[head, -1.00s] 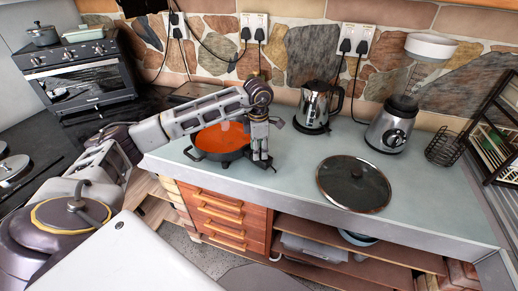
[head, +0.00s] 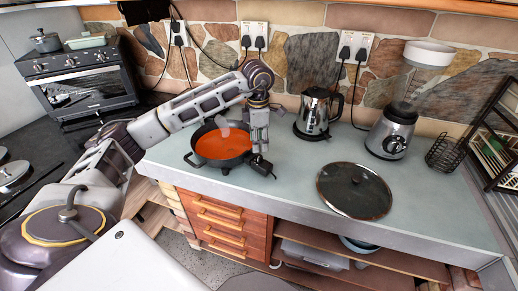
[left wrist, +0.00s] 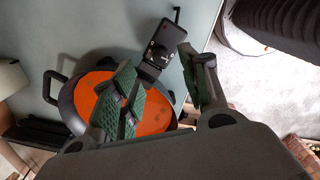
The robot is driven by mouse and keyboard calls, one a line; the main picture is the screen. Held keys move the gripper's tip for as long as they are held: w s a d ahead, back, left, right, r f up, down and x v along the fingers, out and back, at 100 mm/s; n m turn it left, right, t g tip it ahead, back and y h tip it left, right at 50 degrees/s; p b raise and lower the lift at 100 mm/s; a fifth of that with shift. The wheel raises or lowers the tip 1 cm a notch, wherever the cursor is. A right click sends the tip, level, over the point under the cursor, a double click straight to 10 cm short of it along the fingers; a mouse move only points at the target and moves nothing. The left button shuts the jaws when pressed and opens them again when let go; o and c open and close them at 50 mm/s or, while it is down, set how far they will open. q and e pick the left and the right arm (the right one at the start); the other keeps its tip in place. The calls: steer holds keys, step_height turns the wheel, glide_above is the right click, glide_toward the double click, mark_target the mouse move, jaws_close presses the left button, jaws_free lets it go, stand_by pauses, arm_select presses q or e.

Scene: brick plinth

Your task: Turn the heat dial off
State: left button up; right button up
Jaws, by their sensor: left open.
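An electric pan (head: 205,160) with orange contents stands on the pale worktop. It also shows in the left wrist view (left wrist: 66,108). A black control box (head: 262,166) sticks out at its right side. In the left wrist view the control box (left wrist: 152,42) lies beyond the fingers, with a small light mark on its face. The heat dial on it is too small to make out clearly. My left gripper (head: 259,146) hangs over the pan's right edge, just above the box. In the left wrist view its fingers (left wrist: 166,88) are apart with nothing held between them. My right gripper is not in view.
A glass lid (head: 354,191) lies on the worktop to the right. A kettle (head: 314,112) and a blender (head: 391,132) stand behind, near the stone wall. Black cables hang from wall sockets behind the pan. The worktop between pan and lid is clear.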

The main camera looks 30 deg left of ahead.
arm_select(q)
steer(key=shift+s+r, duration=0.1)
steer(key=shift+r, duration=2.3)
